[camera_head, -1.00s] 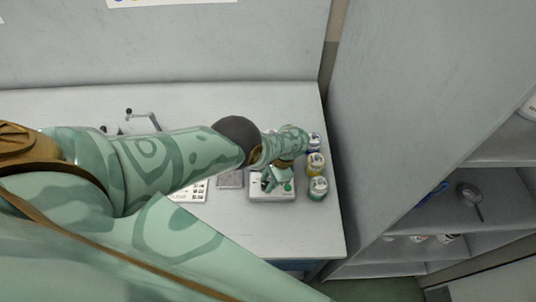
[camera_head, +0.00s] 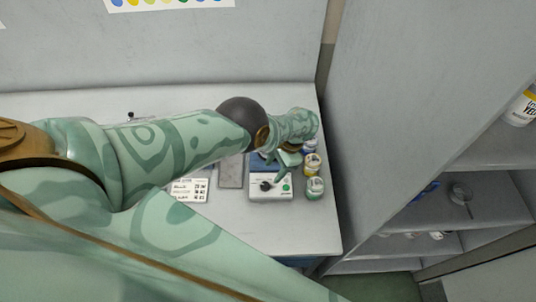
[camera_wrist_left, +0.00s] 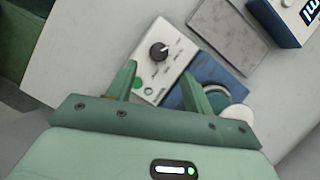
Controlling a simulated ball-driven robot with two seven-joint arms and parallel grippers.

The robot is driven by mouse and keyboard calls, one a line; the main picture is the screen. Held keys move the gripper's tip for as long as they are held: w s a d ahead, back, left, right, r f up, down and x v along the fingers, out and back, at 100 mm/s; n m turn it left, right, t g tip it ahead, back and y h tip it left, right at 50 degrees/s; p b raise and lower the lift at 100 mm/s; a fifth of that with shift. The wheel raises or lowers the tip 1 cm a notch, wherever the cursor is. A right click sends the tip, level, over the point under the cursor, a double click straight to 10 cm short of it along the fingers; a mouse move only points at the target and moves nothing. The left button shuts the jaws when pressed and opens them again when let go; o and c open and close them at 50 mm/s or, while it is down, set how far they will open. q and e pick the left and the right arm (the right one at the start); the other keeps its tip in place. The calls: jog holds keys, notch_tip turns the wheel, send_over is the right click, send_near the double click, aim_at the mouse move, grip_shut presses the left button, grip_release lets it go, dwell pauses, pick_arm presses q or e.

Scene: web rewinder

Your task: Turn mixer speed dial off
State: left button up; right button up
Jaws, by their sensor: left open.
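The mixer is a small box with a white front panel (camera_head: 270,194) and a blue rear part, standing near the right end of the table. Its black speed dial (camera_head: 266,186) sits left of a green button (camera_head: 286,187). In the left wrist view the dial (camera_wrist_left: 158,52) lies beyond my fingertips, with the green button (camera_wrist_left: 137,83) close to one finger. My left gripper (camera_wrist_left: 160,85) is open and empty, above the mixer and apart from the dial. It also shows in the head view (camera_head: 279,170), partly hiding the mixer's rear. I cannot read the dial's setting.
Lidded paint jars (camera_head: 315,187) stand in a row just right of the mixer. A grey flat plate (camera_head: 231,174) and a printed card (camera_head: 189,190) lie to its left. A tall grey cabinet wall (camera_head: 400,110) rises beyond the table's right edge. The table in front is clear.

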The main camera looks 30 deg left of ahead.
pick_arm(q)
jog(key=p+v, duration=0.2)
jog(key=v, duration=0.6)
jog(key=shift+r, duration=0.2)
